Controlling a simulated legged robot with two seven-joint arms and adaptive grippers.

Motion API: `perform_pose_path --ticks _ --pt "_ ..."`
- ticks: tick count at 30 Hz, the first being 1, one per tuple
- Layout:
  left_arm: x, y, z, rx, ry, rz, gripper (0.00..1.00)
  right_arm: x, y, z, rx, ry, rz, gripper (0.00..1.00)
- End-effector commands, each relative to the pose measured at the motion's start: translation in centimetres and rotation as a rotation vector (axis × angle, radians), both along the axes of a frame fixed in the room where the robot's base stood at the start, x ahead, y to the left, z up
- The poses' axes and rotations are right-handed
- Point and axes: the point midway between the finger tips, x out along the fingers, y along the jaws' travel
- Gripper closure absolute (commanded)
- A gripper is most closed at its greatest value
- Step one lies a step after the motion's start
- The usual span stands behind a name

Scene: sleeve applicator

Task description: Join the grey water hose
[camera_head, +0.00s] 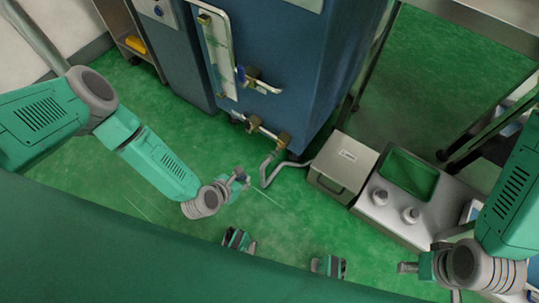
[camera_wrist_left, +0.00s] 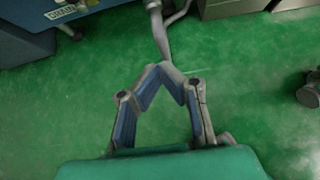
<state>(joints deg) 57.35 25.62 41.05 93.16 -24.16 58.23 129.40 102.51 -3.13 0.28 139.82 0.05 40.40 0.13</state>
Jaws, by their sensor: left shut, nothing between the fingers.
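The grey water hose (camera_head: 264,172) hangs below the brass fittings of the blue machine (camera_head: 285,70), bends near the floor and runs right towards a grey box. In the left wrist view, a grey length of hose (camera_wrist_left: 160,36) comes down from the top to just beyond my fingertips. My left gripper (camera_head: 241,177) is just left of the hose's lower bend. In the left wrist view its fingers (camera_wrist_left: 160,69) meet at the tips, empty. Whether they touch the hose I cannot tell. My right gripper (camera_head: 405,267) is at the lower right, away from the hose; its finger gap is unclear.
Brass valves (camera_head: 284,140) stick out from the machine's lower front. A grey box (camera_head: 342,165) and a steel unit with a green-bottomed basin (camera_head: 410,172) and two white round knobs stand to the right. The green floor (camera_head: 120,190) is open around my left gripper.

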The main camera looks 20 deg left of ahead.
Motion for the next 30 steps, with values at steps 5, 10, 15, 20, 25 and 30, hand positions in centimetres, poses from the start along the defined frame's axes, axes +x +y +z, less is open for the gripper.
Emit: perform_pose_path --ticks 5,10,15,20,25,30 --pt "0.1 0.1 -0.1 -0.009 0.000 0.014 1.00 0.0 0.0 0.0 0.000 0.001 0.000 0.60" --pt "0.1 0.1 -0.1 -0.010 0.001 0.012 1.00 0.0 0.0 0.0 0.000 0.001 0.000 0.60" --pt "0.8 -0.2 -1.0 -0.009 0.000 0.010 1.00 0.0 0.0 -0.6 0.000 0.000 0.000 0.60" --pt "2.8 -0.9 -3.1 -0.009 -0.002 0.008 1.00 0.0 0.0 -2.0 0.000 0.000 0.000 0.60" --pt "5.4 -1.9 -5.7 -0.008 -0.002 0.009 1.00 0.0 0.0 -3.7 0.000 0.000 0.000 0.60" --pt "7.9 -2.8 -7.3 -0.009 -0.003 0.008 1.00 0.0 0.0 -5.1 0.000 0.000 0.000 0.60"
